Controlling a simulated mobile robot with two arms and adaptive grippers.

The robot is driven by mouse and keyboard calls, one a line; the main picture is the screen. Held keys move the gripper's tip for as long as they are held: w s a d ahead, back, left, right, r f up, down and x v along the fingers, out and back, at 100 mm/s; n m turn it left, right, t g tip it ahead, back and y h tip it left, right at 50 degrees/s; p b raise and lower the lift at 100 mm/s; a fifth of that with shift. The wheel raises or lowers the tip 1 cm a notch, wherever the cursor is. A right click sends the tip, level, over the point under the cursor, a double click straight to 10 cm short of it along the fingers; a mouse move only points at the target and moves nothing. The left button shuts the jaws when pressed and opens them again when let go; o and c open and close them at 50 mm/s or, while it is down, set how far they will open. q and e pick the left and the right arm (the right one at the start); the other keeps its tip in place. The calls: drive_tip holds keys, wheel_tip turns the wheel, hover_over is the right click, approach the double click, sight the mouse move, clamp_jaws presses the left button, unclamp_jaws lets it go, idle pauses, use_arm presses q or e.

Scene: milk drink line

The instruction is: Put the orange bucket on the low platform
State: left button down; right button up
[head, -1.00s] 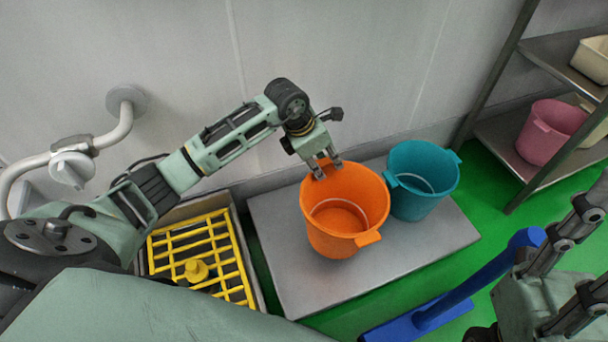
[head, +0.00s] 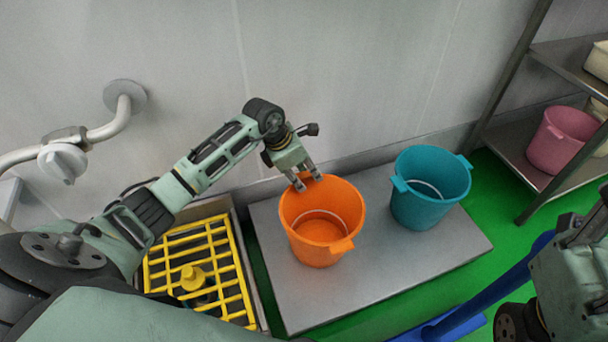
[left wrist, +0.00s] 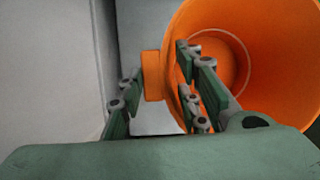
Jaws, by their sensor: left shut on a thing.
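The orange bucket (head: 318,250) is upright over the left part of the low grey platform (head: 400,265). I cannot tell whether its base touches the platform. My left gripper (head: 307,184) is shut on the bucket's rim at the far side, by a tab. In the left wrist view the orange bucket (left wrist: 275,60) fills the right side, and its tab (left wrist: 152,75) shows between the fingers. My right gripper (head: 590,225) is at the right edge, partly cut off; its jaws are unclear.
A teal bucket (head: 430,200) stands on the platform to the right, with a gap to the orange one. A yellow grate (head: 205,265) lies left of the platform. A blue tool (head: 490,290) is at the front right. A shelf with a pink bucket (head: 555,140) stands at right.

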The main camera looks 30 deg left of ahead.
use_arm(q)
drive_tip(key=c, duration=1.3)
unclamp_jaws()
drive_tip(key=shift+f, duration=0.1)
drive_tip(key=shift+o, duration=0.2)
